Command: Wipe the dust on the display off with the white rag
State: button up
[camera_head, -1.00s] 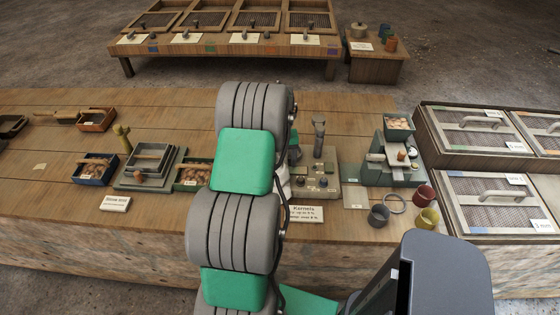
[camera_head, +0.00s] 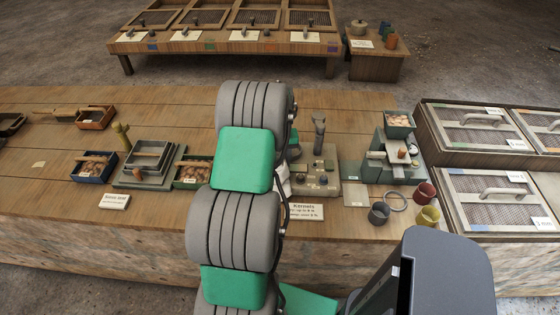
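My arm stands across the middle of the view and hides my gripper, so its fingers do not show. A small piece of white cloth, likely the white rag (camera_head: 284,182), shows at the right edge of my arm. It lies beside a grey-beige unit (camera_head: 327,188) with dark knobs and an upright grey post. Most of the cloth is hidden, and I cannot tell whether it is held. I cannot pick out the display or any dust on it for certain.
On the wooden bench (camera_head: 60,205), a grey-green device (camera_head: 395,172) carries a small bin. Red (camera_head: 425,194), yellow (camera_head: 428,216) and grey (camera_head: 379,214) cups stand nearby. Framed mesh screens (camera_head: 492,200) are at the right. Small bins and stacked trays (camera_head: 150,160) are at the left.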

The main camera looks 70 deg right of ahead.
jog(key=shift+f, duration=0.1)
grip_shut()
dwell(0.3)
